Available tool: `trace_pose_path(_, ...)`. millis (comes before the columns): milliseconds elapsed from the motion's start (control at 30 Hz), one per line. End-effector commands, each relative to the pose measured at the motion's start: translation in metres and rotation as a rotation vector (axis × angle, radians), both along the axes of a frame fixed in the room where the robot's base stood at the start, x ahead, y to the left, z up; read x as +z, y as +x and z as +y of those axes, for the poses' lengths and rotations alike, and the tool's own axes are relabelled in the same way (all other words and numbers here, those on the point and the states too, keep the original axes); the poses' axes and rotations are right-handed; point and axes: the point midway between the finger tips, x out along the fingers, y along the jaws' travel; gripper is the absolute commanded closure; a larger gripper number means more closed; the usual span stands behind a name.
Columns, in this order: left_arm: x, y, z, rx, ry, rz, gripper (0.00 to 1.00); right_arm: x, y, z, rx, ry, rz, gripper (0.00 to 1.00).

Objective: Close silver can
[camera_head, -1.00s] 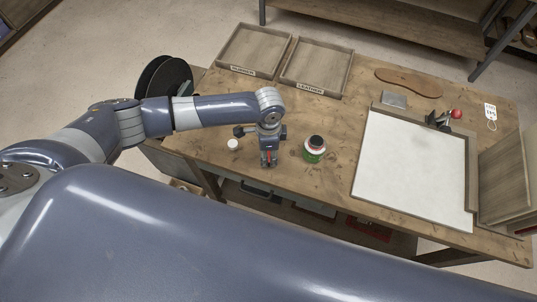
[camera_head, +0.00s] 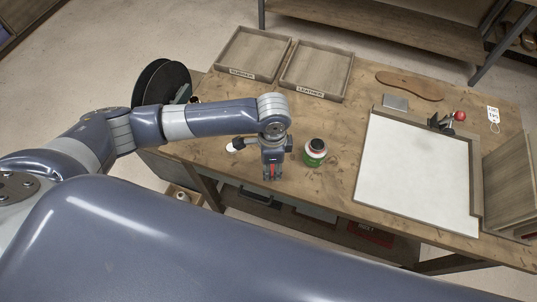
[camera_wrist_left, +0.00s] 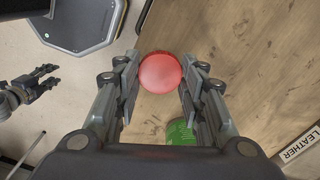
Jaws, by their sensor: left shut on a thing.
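A can (camera_head: 315,155) with a green label, pale rim and dark top stands upright on the wooden table, right of my left gripper. Part of its green side (camera_wrist_left: 181,132) shows in the left wrist view, the rest hidden by a finger. My left gripper (camera_head: 273,175) is over the table's front edge, left of the can and apart from it. It is shut on a round red lid (camera_wrist_left: 160,73), which sits between the fingertips. My right gripper (camera_wrist_left: 48,78) shows small at the left of the wrist view, fingers apart and empty.
A small white object (camera_head: 232,147) is left of my left gripper. Two wooden trays, rubber (camera_head: 222,60) and leather (camera_head: 345,72), stand behind. A framed white board (camera_head: 415,175) lies at the right, with a brown sole (camera_head: 412,84) beyond. A black reel (camera_head: 150,85) stands at the left.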

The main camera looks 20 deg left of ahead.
Motion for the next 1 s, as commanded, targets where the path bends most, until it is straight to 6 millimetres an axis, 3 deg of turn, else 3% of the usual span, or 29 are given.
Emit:
trace_pose_path(200, 0.003, -0.054, -0.030, -0.006, -0.005, 0.001, 0.70, -0.015, 0.000, 0.000, 0.000, 0.000, 0.000, 0.60)
trace_pose_path(400, 0.007, -0.084, -0.047, -0.003, -0.004, 0.001, 0.70, -0.021, 0.000, 0.000, 0.001, 0.000, 0.000, 0.60)
trace_pose_path(600, 0.010, -0.096, -0.053, 0.000, -0.001, 0.001, 0.70, -0.022, 0.000, -0.001, 0.001, -0.001, 0.000, 0.60)
trace_pose_path(933, 0.010, -0.097, -0.053, 0.001, 0.000, 0.001, 0.70, -0.022, 0.000, -0.003, 0.002, -0.003, 0.000, 0.60)
trace_pose_path(967, 0.010, -0.097, -0.053, 0.001, 0.000, 0.001, 0.70, -0.022, 0.000, -0.003, 0.002, -0.003, 0.000, 0.58)
trace_pose_path(1000, 0.010, -0.097, -0.053, 0.000, 0.000, 0.001, 0.70, -0.022, 0.000, -0.005, 0.004, -0.005, 0.000, 0.49)
